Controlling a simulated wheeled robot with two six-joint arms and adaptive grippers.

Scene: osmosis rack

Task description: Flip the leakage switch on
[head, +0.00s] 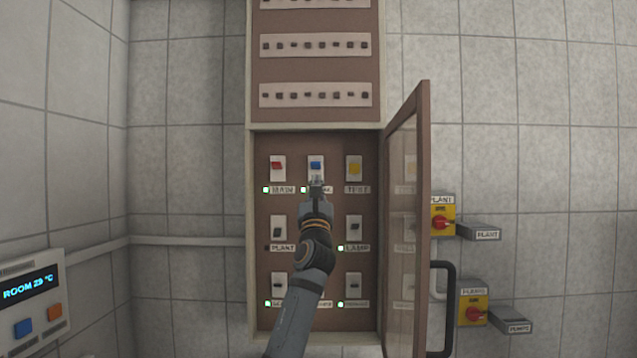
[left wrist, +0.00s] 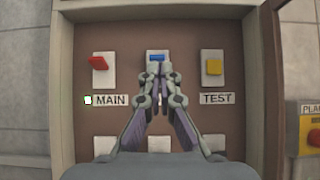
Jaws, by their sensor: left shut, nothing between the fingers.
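The switch with the blue lever (head: 316,165) is in the middle of the top row inside the open cabinet. Its label is mostly covered by my gripper, so I cannot read it in full. A green light (head: 303,189) glows beside that label. The blue lever (left wrist: 157,57) also shows in the left wrist view, near the top of its white plate. My left gripper (head: 317,181) is shut and empty, its fingertips (left wrist: 158,69) together just below the lever. I cannot tell whether they touch it. My right gripper is not in view.
The red MAIN switch (head: 278,166) is to the left and the yellow TEST switch (head: 354,168) to the right. More switches fill lower rows, partly behind my arm. The open cabinet door (head: 424,220) juts out at right. Plant switch boxes (head: 442,220) are on the wall beyond.

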